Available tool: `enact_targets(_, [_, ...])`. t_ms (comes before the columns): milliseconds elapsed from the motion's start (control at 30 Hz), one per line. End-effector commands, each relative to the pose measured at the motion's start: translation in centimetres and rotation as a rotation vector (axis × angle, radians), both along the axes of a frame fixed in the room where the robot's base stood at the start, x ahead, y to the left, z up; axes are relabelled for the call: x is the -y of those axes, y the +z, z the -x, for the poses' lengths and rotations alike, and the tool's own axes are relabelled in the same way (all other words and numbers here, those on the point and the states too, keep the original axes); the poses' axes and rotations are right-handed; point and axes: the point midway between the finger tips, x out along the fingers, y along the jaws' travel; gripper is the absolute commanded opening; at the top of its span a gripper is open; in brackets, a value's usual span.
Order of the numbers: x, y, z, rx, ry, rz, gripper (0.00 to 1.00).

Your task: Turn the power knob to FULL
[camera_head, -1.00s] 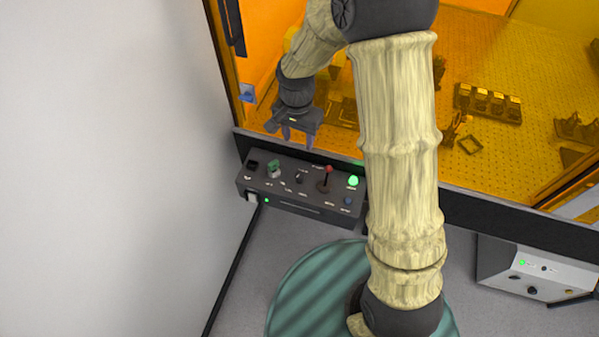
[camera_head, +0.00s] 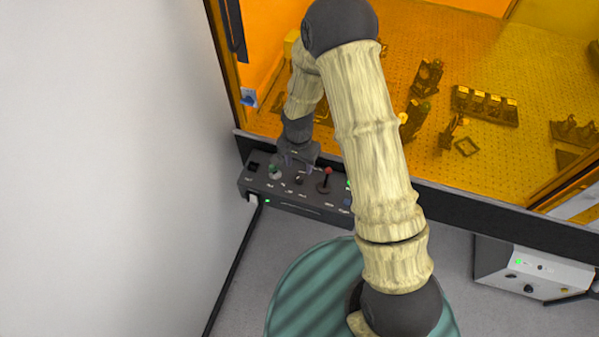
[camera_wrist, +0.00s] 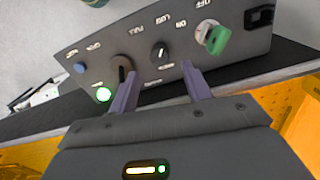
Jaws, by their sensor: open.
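The power knob is a small black knob with a white pointer mark (camera_wrist: 160,52) on the dark control box (camera_wrist: 70,50). In the wrist view it sits between the LOW and FULL labels; I cannot tell exactly which way its mark points. In the head view the knob (camera_head: 299,180) lies just in front of my gripper (camera_head: 298,163). My gripper (camera_wrist: 160,72) is open, its two purple fingers apart, one to each side of the knob's line. The fingertips look short of the knob and hold nothing.
The green key switch (camera_wrist: 217,40) and a black switch (camera_wrist: 260,17) sit to one side of the knob. On the other side are the red-tipped lever (camera_head: 327,172), a lit green lamp (camera_wrist: 103,94) and a blue button (camera_wrist: 80,69). An orange enclosure (camera_head: 480,60) stands behind.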

Motion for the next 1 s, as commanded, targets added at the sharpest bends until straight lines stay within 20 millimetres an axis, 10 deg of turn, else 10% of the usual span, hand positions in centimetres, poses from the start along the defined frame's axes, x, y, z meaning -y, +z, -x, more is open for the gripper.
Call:
enact_targets(500, [0.1, -6.0, 0.1, -0.002, 0.000, 0.001, 0.49])
enact_targets(867, [0.1, -6.4, 0.1, 0.000, 0.001, 0.000, 0.49])
enact_targets(1000, [0.1, -6.4, 0.1, 0.000, 0.001, 0.000, 0.21])
